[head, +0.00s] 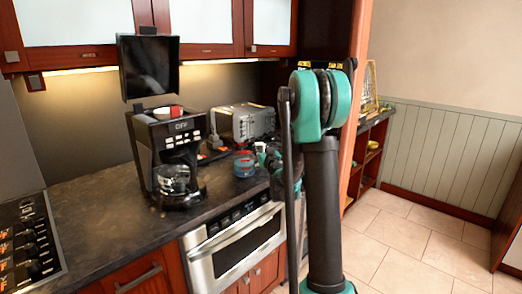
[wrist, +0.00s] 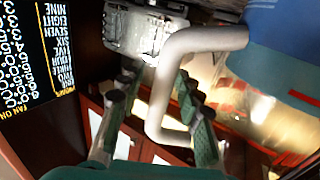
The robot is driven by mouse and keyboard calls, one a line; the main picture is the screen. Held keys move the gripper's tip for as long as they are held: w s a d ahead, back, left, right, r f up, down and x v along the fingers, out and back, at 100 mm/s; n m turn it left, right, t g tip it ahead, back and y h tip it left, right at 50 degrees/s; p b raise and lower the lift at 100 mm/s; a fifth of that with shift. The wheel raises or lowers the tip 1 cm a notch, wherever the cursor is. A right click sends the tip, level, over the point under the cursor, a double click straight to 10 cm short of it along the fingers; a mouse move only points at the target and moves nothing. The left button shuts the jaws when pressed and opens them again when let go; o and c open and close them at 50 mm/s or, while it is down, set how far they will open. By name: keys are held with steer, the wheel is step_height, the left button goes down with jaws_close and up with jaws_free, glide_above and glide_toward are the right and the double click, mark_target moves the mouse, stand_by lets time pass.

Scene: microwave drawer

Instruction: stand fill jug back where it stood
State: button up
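The fill jug shows in the wrist view as a blue body (wrist: 290,45) at the upper right with a pale grey handle (wrist: 160,100) reaching down the middle. My gripper (wrist: 157,80) has its two green-and-black fingers apart, one on each side of the handle. The right finger passes inside the handle loop, and a gap shows between the left finger and the handle. In the head view a small blue and red vessel (head: 244,164), which seems to be the jug, stands upright on the dark counter. My gripper there is largely hidden behind my arm.
A coffee maker (head: 170,150) with a glass carafe stands left on the counter (head: 90,200). A silver toaster oven (head: 245,122) is behind the jug, and a white cup (head: 260,147) is close by. A steel microwave drawer (head: 235,240) is below. Bare counter lies at the left front.

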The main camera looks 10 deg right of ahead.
steer(key=s, duration=0.7)
steer(key=s+d, duration=0.1)
steer(key=s, duration=0.3)
steer(key=shift+s+d, duration=0.1)
steer(key=shift+s, duration=0.1)
steer(key=s+d+m+g+h, duration=0.2)
steer(key=s+d+m+h, duration=0.2)
steer(key=s+d+h, duration=0.3)
steer(key=s+d+f+m+g, duration=0.1)
steer(key=s+d+f+g, duration=0.1)
steer(key=s+f+g, duration=0.45)
steer(key=s+a+f+n+g+y, duration=0.1)
steer(key=s+a+f, duration=0.2)
steer(key=s, duration=0.4)
steer(key=s+a+f+n+g+y, duration=0.1)
steer(key=s+a+f, duration=0.3)
steer(key=s, duration=0.4)
steer(key=s+a+f+n+g+y, duration=0.1)
steer(key=s+a+f+g+y, duration=0.2)
steer(key=s, duration=0.4)
step_height(320, 180, down, 2)
steer(key=shift+s+a+n, duration=0.2)
steer(key=shift+a+n, duration=0.2)
steer(key=shift+a, duration=0.05)
